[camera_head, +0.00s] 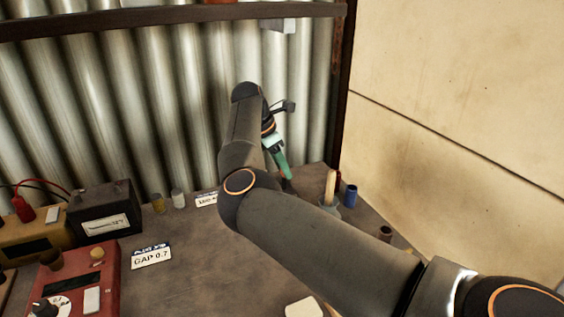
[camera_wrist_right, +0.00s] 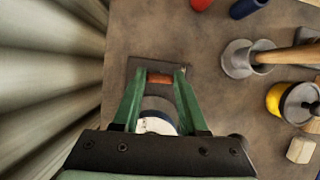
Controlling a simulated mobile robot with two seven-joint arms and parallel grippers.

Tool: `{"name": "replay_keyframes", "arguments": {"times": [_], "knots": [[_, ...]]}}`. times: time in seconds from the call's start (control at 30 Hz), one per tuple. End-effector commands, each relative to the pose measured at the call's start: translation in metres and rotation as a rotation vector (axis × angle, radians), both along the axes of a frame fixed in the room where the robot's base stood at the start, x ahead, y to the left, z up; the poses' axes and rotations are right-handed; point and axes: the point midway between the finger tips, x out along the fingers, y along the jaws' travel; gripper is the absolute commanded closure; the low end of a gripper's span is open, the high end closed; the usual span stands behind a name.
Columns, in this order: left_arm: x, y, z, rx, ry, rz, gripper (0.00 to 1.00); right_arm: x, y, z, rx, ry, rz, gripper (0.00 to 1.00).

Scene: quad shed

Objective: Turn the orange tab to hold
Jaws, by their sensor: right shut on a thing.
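The orange tab (camera_wrist_right: 160,79) shows in the right wrist view, on a dark square plate (camera_wrist_right: 137,70) on the grey bench. My right gripper (camera_wrist_right: 160,82) has its green fingers on either side of the tab and is shut on it. A round white and dark part (camera_wrist_right: 157,124) shows between the fingers, partly hidden by the gripper body. In the head view my right gripper (camera_head: 286,180) points down at the back of the bench, and the tab is hidden there. My left gripper is in neither view.
A grey holder with a wooden handle (camera_wrist_right: 238,58) stands close to the right, near a blue cylinder (camera_head: 350,195). A yellow round object (camera_wrist_right: 274,101) lies farther right. Corrugated metal (camera_head: 100,100) rises behind. A red box (camera_head: 90,280) and a "GAP 0.7" card (camera_head: 151,257) sit left.

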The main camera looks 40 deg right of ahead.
Motion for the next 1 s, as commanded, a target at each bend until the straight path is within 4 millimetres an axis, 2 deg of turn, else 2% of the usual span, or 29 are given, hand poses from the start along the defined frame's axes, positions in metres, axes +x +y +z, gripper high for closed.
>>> {"name": "replay_keyframes", "arguments": {"times": [0.3,0.7,0.73,1.0], "knots": [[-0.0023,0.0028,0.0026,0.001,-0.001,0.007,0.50,0.0009,-0.0006,0.0015,0.000,-0.004,-0.072,1.00],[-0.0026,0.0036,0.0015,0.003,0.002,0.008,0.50,0.0009,-0.0005,0.0012,0.000,-0.005,-0.077,1.00],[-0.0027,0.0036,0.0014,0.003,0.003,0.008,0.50,0.0009,-0.0005,0.0012,0.000,-0.005,-0.077,0.55],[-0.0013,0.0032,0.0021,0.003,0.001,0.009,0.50,0.0007,-0.0003,0.0006,0.000,-0.002,-0.076,0.28]]}}
